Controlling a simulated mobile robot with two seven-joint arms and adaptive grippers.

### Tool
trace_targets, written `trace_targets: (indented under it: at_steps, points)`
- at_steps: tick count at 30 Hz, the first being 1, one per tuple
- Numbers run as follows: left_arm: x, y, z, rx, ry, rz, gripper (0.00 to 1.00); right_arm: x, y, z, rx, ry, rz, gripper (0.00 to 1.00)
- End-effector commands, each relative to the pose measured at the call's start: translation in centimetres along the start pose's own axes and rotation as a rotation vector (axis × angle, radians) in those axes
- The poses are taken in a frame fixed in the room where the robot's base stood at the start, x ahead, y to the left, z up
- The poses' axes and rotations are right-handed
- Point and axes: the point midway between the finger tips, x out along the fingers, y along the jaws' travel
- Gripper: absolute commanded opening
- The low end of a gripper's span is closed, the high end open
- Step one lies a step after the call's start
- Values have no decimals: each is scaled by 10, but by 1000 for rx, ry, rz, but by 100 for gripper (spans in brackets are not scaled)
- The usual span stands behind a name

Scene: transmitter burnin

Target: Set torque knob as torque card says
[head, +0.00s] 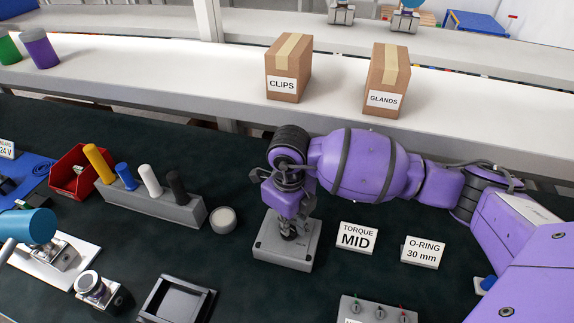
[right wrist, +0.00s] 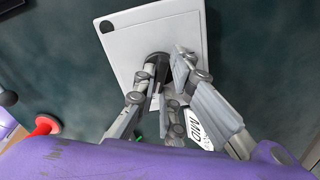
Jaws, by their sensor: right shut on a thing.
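The torque card (head: 357,238) reads "TORQUE MID" and stands on the dark bench mat, right of a grey box (head: 283,249). My right gripper (head: 289,230) points down over the top of this box and is shut on the torque knob. In the right wrist view, the dark knob (right wrist: 157,68) sits between the fingers (right wrist: 163,82) on the pale box top (right wrist: 148,32). The fingers hide most of the knob, so its setting cannot be read. The card also shows partly behind a finger in the right wrist view (right wrist: 194,128). My left gripper is out of view.
An O-ring 30 mm card (head: 423,252) stands right of the torque card. A switch panel (head: 376,311) lies in front. A round pale tin (head: 223,220) and a block with coloured cylinders (head: 160,205) are left of the box. CLIPS (head: 288,69) and GLANDS (head: 386,80) cartons stand behind.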

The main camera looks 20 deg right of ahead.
Motion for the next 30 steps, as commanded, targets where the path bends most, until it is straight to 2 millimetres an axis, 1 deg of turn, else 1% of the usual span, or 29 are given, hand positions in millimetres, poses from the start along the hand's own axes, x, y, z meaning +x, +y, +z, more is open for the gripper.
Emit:
trace_targets:
  at_steps: [11,21,30]
  points:
    - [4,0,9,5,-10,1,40,1,-1,0,-310,1,-2,0]
    - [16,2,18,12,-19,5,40,2,0,0,-626,2,0,0]
    - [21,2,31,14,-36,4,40,1,0,0,-837,2,0,0]
